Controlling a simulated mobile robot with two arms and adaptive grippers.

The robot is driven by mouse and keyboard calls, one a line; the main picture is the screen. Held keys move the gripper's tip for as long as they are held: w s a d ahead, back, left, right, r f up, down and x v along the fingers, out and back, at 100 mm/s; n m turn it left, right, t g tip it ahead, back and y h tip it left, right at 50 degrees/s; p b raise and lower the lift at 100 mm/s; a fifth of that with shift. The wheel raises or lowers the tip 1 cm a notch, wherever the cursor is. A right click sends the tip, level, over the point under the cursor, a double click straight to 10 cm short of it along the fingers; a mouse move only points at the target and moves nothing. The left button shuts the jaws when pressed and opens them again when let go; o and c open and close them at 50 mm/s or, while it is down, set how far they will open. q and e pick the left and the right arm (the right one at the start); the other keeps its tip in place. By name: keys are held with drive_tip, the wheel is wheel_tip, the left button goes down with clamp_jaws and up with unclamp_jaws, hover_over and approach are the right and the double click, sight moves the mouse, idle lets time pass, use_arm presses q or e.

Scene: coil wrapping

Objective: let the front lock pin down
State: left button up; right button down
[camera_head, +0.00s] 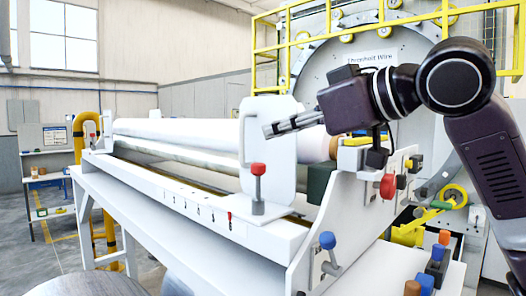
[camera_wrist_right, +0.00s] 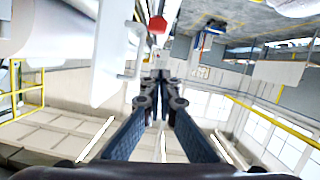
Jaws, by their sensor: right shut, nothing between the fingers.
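A lock pin with a red knob (camera_head: 258,169) stands upright on the front rail of the white machine, its grey shaft showing between the knob and a grey collar. I take it for the front lock pin. In the right wrist view a red knob (camera_wrist_right: 157,25) shows near the top. My right gripper (camera_head: 268,131) points left, in front of the upper part of a white plate (camera_head: 283,160), above the red knob and apart from it. Its fingers (camera_wrist_right: 161,78) are together and empty. My left gripper is not in view.
A white roll (camera_head: 180,131) lies along the machine behind the rail. A lever with a blue knob (camera_head: 327,240) and a red button (camera_head: 388,186) are at the near right end. Yellow railings (camera_head: 265,50) stand at the back. The space above the rail left of the plate is clear.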

drive_tip(key=b+v, duration=0.1)
drive_tip(key=v, duration=0.4)
drive_tip(key=shift+s+d+r+b, duration=0.1)
drive_tip(key=shift+s+d+b, duration=0.05)
drive_tip(key=shift+d+b, duration=0.25)
